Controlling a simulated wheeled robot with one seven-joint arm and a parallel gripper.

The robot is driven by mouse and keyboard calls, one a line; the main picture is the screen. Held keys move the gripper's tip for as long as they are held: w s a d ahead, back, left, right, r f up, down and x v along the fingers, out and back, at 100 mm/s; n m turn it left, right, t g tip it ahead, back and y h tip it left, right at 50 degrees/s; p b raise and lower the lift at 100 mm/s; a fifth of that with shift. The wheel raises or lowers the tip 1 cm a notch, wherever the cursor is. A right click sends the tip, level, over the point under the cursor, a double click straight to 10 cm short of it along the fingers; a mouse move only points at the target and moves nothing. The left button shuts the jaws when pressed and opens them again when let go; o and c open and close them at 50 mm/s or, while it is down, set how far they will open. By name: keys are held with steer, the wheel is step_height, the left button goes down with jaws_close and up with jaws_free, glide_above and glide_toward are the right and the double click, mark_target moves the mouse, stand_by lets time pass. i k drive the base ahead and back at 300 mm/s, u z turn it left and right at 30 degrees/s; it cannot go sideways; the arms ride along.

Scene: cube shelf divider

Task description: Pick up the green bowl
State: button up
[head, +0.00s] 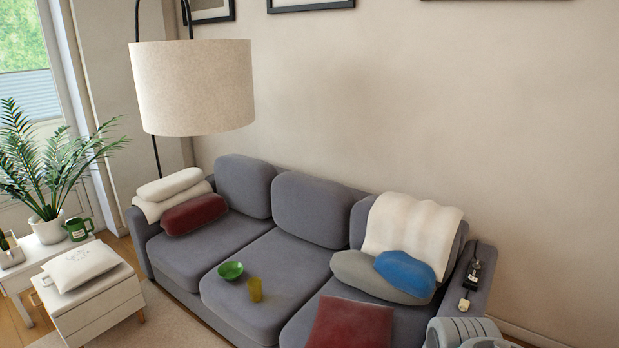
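The green bowl (231,271) sits upright on the middle seat cushion of the grey sofa (272,268), left of the cushion's centre. A yellow cup (255,290) stands just to its right and nearer to me, close beside it. Part of my own arm shows at the bottom right edge, in front of the sofa's right end. My gripper's fingers do not show in this view.
Dark red, grey and blue pillows (405,273) and a white throw (411,231) crowd the sofa's right end. A large lamp shade (192,87) hangs above its left side. A white side table (95,305) stands at left.

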mark_target(230, 272)
steer(key=i, duration=0.35)
steer(key=u, duration=1.85)
steer(key=i, duration=2.65)
steer(key=z, duration=0.55)
